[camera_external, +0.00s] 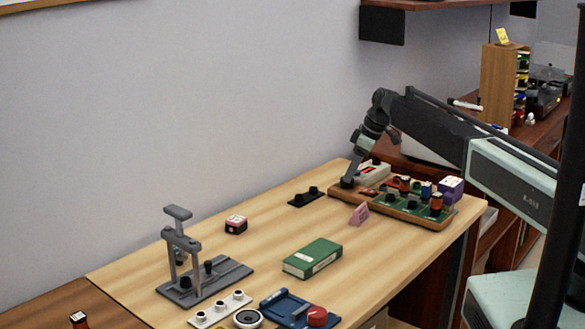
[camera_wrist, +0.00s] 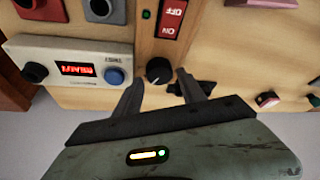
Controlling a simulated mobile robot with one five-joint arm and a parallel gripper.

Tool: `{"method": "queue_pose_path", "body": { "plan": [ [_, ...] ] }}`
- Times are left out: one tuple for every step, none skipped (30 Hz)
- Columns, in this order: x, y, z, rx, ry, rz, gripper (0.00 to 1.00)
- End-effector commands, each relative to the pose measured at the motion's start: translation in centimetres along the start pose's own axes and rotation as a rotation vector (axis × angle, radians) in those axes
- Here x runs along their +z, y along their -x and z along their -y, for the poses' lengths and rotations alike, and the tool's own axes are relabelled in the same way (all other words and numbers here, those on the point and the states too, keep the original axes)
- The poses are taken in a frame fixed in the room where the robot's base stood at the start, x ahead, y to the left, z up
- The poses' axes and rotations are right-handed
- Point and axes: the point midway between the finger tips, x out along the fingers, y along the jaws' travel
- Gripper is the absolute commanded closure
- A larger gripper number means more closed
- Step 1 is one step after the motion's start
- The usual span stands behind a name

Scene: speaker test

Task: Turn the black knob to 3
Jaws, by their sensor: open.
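The black knob (camera_wrist: 158,70) has a thin white pointer line and sits on a wooden strip below a red ON/OFF switch (camera_wrist: 172,18) in the wrist view. Scale numbers around it are not readable. My gripper (camera_wrist: 160,76) is open, with one fingertip left of the knob and the other right of it. I cannot tell whether either finger touches it. In the external view my gripper (camera_external: 349,176) points down at the left end of the wooden-framed panel (camera_external: 400,211); the knob there is hidden or too small to make out.
A white box (camera_wrist: 75,52) with a red display and blue knob stands left of the strip. A black plate with two knobs (camera_external: 305,197) lies nearby. A green box (camera_external: 313,258), grey press (camera_external: 180,245) and blue device (camera_external: 300,310) stand farther away on the wooden table (camera_external: 225,262).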

Motion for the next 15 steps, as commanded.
{"method": "queue_pose_path", "body": {
  "plan": [
    [0.28,-1.65,-0.07,0.000,0.000,0.000,0.52],
    [0.26,-1.98,-0.07,0.000,0.000,0.000,0.52],
    [0.22,-2.27,-0.07,0.000,0.000,0.000,0.52],
    [0.19,-2.39,-0.07,0.000,0.000,0.000,0.52],
    [0.15,-2.45,-0.06,0.001,0.000,0.000,0.52],
    [0.10,-2.43,-0.05,0.001,-0.001,0.000,0.52],
    [0.07,-2.38,-0.04,0.001,-0.001,0.000,0.52],
    [0.04,-2.31,-0.04,0.001,-0.001,0.000,0.52],
    [0.02,-2.24,-0.03,0.001,-0.001,0.000,0.52],
    [0.02,-2.21,-0.03,0.000,-0.001,0.000,0.52],
    [0.01,-2.21,-0.02,0.000,-0.001,0.000,0.52],
    [0.01,-2.20,-0.02,0.000,-0.001,0.000,0.55],
    [0.01,-2.20,-0.01,0.000,-0.001,0.000,0.64],
    [0.01,-2.20,-0.01,0.000,-0.001,0.001,0.72],
    [0.02,-2.20,-0.02,0.000,-0.001,0.001,0.83]
  ]
}}
